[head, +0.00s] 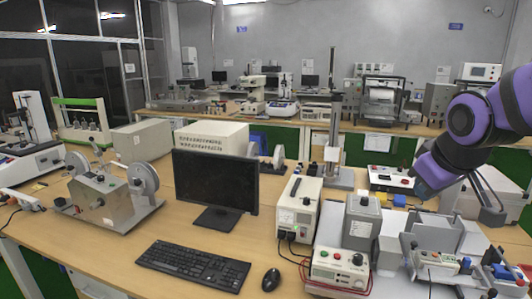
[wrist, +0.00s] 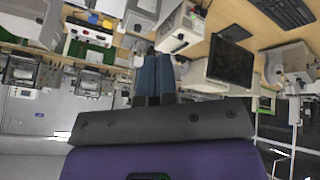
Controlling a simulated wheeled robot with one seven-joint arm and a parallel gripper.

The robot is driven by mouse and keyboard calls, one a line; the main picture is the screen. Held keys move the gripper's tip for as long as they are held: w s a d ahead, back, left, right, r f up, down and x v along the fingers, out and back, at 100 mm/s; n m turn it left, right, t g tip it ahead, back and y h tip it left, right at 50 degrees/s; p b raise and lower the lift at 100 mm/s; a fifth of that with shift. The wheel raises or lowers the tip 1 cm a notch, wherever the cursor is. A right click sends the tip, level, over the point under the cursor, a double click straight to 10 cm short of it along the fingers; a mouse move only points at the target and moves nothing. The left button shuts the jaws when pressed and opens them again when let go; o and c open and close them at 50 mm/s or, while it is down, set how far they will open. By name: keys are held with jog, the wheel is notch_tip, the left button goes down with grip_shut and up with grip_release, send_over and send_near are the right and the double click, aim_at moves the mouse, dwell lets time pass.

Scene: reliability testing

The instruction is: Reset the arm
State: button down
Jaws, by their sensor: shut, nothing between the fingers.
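The fingers cannot be made out clearly there. The wrist picture is turned over, with bench things at its top.
A black monitor (head: 215,183), keyboard (head: 195,266) and mouse (head: 271,280) occupy the wooden bench. Instrument boxes, including a white power unit (head: 298,209) and a grey box (head: 362,222), crowd the right side below my arm. A metal reel device (head: 115,200) stands left.

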jog(key=s+r+m+g, duration=0.1)
jog(key=s+r+m, duration=0.2)
jog(key=s, duration=1.1)
jog(key=shift+s+d+r+m+y, duration=0.15)
jog(key=shift+d+r+m+y, duration=0.2)
jog(key=shift+m, duration=0.15)
dwell(1.4)
